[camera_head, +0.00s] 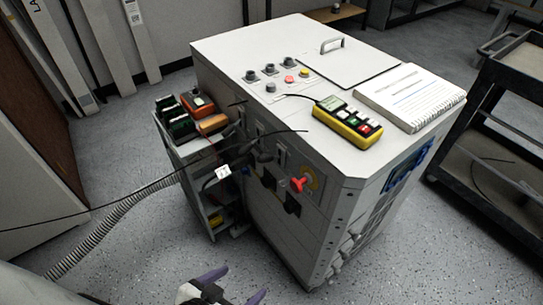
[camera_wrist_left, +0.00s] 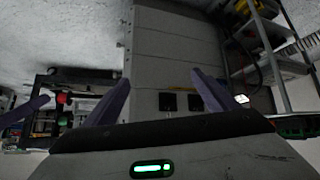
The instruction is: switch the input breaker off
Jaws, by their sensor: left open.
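The white transformer cabinet (camera_head: 255,50) stands in the middle of the head view. Its front panel carries a red rotary handle (camera_head: 299,184) on a yellow plate, black switch parts (camera_head: 268,180) and dark plugs with cables. I cannot tell which of these is the input breaker. My left gripper (camera_head: 240,285) is open and empty at the bottom edge, low in front of the cabinet and apart from it. In the left wrist view its purple fingers (camera_wrist_left: 160,98) frame the grey panel with two black squares (camera_wrist_left: 181,102). A separate purple piece at the left may be my right gripper.
A yellow meter (camera_head: 347,122) and a notebook (camera_head: 410,96) lie on the cabinet top. A small cart (camera_head: 190,160) with boxes stands at the cabinet's left. A grey hose (camera_head: 110,217) and a cable cross the left side. A dark trolley (camera_head: 490,190) stands right.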

